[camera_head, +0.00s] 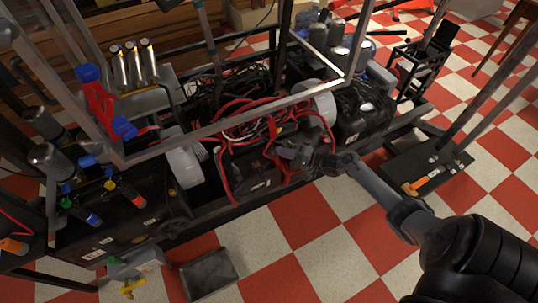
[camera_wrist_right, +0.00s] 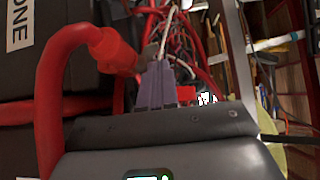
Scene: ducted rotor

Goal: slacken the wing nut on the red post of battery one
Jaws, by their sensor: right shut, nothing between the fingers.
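Battery one is a black box (camera_head: 254,180) low in the middle of the frame. In the right wrist view, its black case with a white "ONE" label (camera_wrist_right: 20,24) is at the upper left. A thick red cable (camera_wrist_right: 48,110) ends in a red sleeve (camera_wrist_right: 112,50) beside my fingertips. A small dark metal piece sits at the sleeve's end, but I cannot make out the wing nut or the red post. My right gripper (camera_head: 295,153) is at the battery's right end. Its purple-grey fingers (camera_wrist_right: 157,78) are shut and empty. My left gripper is out of view.
Red and black cables (camera_head: 262,118) crowd the bay behind the battery. A grey metal frame bar (camera_head: 235,120) crosses above it. An open grey tray (camera_head: 208,275) lies on the checkered floor in front. A small red block (camera_wrist_right: 186,93) is right of my fingers.

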